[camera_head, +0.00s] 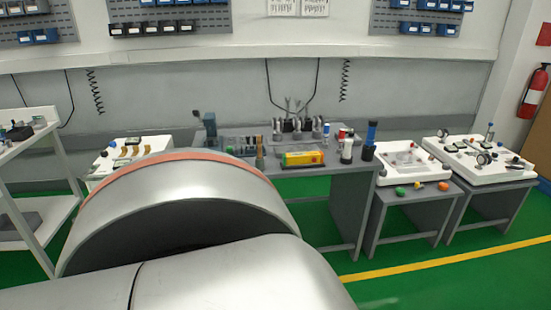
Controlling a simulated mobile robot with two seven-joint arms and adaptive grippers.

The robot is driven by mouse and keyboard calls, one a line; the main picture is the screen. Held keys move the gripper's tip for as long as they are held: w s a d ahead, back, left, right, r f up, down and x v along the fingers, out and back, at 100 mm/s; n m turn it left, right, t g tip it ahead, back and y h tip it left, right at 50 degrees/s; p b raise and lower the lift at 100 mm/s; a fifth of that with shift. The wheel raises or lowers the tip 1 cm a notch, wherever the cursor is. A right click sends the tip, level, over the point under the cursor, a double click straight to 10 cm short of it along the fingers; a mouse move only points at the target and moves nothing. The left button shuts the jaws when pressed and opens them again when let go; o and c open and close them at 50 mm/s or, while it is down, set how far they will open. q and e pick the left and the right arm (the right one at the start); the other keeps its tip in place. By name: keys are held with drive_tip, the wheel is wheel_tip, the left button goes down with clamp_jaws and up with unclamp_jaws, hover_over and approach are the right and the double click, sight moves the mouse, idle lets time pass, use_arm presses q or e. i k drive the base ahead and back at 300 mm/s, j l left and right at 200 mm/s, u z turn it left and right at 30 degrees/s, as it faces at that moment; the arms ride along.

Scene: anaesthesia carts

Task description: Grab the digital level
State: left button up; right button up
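I cannot make out a digital level for certain. Neither of my grippers shows. A large silver link of my own arm fills the lower left and hides part of the workbench and the floor.
A white tray table (408,181) and a second one (475,176) with gauges stand right of the workbench. A white shelf cart (52,205) is at the left. A fire extinguisher (534,92) hangs at the right. Green floor (430,280) is clear at the lower right.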

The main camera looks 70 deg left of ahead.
sight(305, 157)
drive_tip(key=u, duration=2.05)
drive_tip(key=i+l+u, duration=0.2)
drive_tip(key=i, duration=0.55)
drive_tip(key=j, duration=0.1)
